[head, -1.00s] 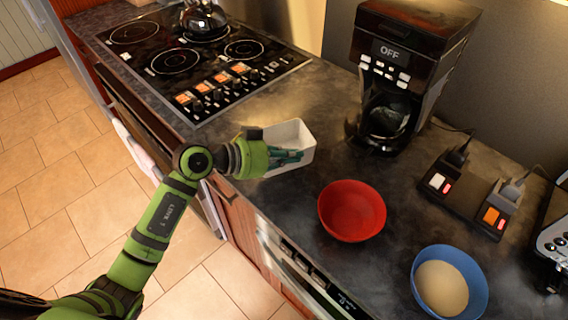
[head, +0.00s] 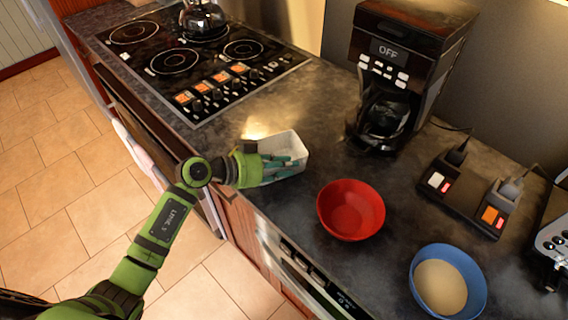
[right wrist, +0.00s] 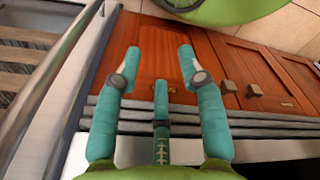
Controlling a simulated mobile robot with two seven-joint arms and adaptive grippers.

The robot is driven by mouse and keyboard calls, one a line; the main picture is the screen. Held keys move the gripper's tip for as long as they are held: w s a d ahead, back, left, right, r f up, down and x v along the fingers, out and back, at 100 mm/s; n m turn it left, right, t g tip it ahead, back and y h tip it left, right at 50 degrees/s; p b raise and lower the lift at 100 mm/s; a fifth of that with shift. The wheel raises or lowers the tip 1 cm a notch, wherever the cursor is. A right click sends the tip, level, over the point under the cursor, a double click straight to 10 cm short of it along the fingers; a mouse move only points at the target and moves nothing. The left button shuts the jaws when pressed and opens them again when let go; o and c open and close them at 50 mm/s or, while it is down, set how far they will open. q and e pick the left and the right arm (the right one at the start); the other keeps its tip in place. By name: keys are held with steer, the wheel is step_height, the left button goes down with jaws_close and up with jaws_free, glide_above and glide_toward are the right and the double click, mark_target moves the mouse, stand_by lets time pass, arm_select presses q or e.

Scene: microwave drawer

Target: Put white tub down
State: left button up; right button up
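The white tub (head: 293,142) is at the counter's front part, between the stove and the red bowl. My left gripper (head: 283,167) is at the tub's near side, its teal fingers lying across the tub and hiding part of it. It appears shut on the tub, though the exact grip is hard to see. Whether the tub's bottom touches the counter cannot be told. My right gripper (right wrist: 160,75) has its teal fingers spread apart and empty, in front of wooden cabinet doors (right wrist: 225,70). The right gripper is out of the head view.
A red bowl (head: 350,211) stands right of the tub, and a blue bowl (head: 473,262) with pale contents farther right. A coffee maker (head: 392,85) stands behind. The stove (head: 190,60) with a kettle (head: 203,20) is at the left. Counter (head: 310,105) behind the tub is bare.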

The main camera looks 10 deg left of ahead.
arm_select(q)
steer(key=b+v, duration=0.1)
steer(key=v, duration=1.1)
steer(key=shift+r+b, duration=0.15)
steer(key=shift+b, duration=0.2)
